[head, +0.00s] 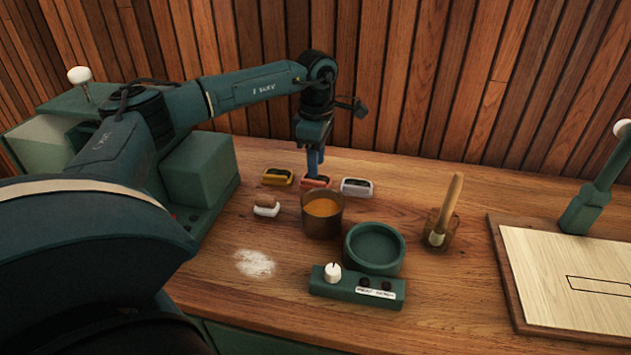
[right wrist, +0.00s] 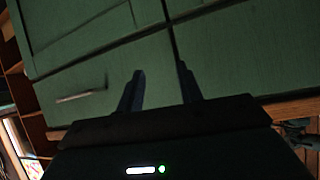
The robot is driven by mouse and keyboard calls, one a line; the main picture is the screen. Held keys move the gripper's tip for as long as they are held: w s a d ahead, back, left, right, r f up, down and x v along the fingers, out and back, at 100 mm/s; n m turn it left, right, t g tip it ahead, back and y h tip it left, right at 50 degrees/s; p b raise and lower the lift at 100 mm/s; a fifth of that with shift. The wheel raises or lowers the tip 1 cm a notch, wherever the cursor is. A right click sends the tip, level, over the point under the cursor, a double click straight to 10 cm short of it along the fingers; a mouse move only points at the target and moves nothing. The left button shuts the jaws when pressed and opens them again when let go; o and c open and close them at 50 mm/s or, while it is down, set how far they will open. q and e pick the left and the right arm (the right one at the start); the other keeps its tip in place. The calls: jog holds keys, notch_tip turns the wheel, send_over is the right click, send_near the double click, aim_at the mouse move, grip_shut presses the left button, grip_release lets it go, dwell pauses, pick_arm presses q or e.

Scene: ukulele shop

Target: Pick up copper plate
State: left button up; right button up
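The copper plate (head: 316,184) looks like the small reddish-orange piece with a dark top. It lies on the wooden bench, between a yellow piece and a silver-white piece. My left gripper (head: 316,172) points down from above with its blue fingers at the copper plate, partly covering it. I cannot tell whether the fingers touch it or how far apart they are. My right gripper (right wrist: 159,68) shows in the right wrist view, with its two dark fingers apart and nothing between them, in front of green cabinet fronts.
The yellow piece (head: 277,177) and silver-white piece (head: 357,187) flank the copper plate. A brown pot with orange contents (head: 322,224) stands just in front. A green round dish (head: 374,250), a control box (head: 356,287), a wooden-handled tool (head: 447,208) and a pale board (head: 570,280) are nearby.

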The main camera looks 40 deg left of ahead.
aim_at(316, 181)
pick_arm(q)
notch_tip(316, 181, down, 4)
jog(key=shift+s+d+f, duration=0.15)
jog(key=shift+f, duration=0.05)
jog(key=shift+c, duration=0.2)
grip_shut()
jog(key=shift+r, duration=0.1)
